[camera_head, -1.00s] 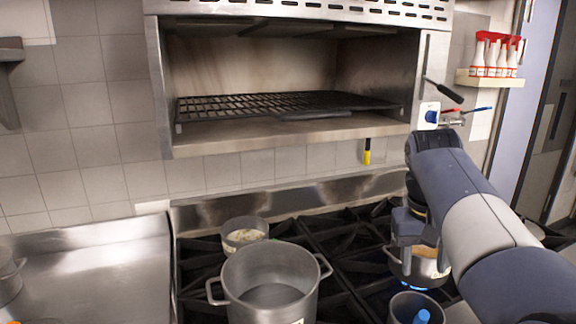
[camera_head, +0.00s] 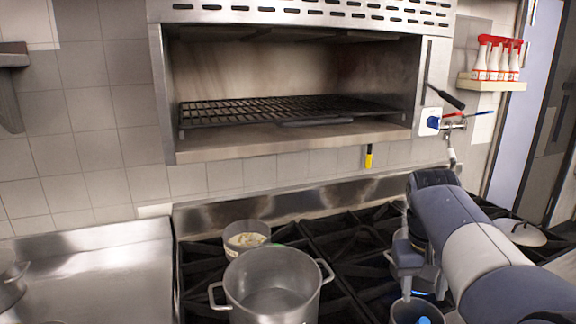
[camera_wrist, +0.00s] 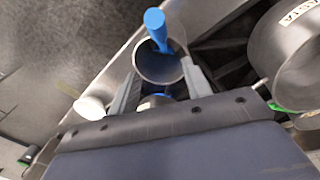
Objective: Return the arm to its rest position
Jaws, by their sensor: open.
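My arm reaches in from the right of the head view, over the stove. My gripper (camera_head: 408,275) points down near the front right of the burners, and my arm hides part of it. In the wrist view my gripper (camera_wrist: 160,72) shows two grey fingers spread apart, with nothing clearly held between them. A metal cup (camera_wrist: 146,68) with a blue-handled utensil (camera_wrist: 157,24) stands beyond the fingers. The cup also shows in the head view (camera_head: 414,312), just below my gripper. I cannot tell if a finger touches it.
A large empty pot (camera_head: 272,290) stands left of my gripper, with a small pot (camera_head: 246,237) behind it. A lid (camera_head: 522,232) lies right of my arm. The oven with a rack (camera_head: 280,108) hangs above the stove. The steel counter (camera_head: 100,270) at left is largely clear.

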